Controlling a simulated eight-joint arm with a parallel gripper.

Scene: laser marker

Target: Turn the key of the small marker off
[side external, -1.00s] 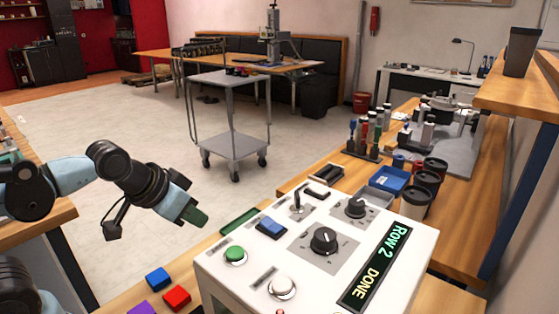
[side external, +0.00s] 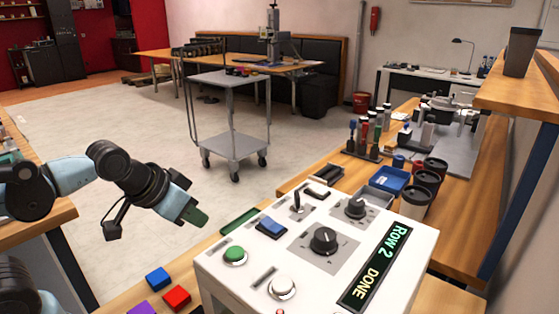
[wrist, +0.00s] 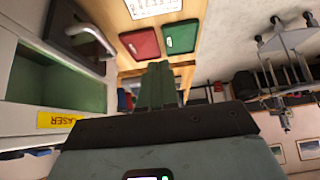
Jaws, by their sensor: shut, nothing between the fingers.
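A white control box (side external: 225,282) stands at the front of the bench in the side external view, its lit display (side external: 375,268) reading "Row 2 DONE". Its top carries a green button (side external: 234,254), a blue rocker (side external: 270,228), a white button (side external: 282,287), two black rotary knobs (side external: 323,239) and a small upright lever (side external: 297,202). I cannot tell which control, if any, is the key. My gripper (side external: 199,217) is left of the box, in the air and apart from it. In the wrist view my gripper (wrist: 157,72) is shut and empty.
In the wrist view a white machine (wrist: 45,143) with a yellow LASER label (wrist: 60,120), green-lit opening and handle is at left. Red (wrist: 139,43) and green (wrist: 181,37) trays lie beyond. Blue (side external: 158,278) and red (side external: 177,297) blocks lie on the bench.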

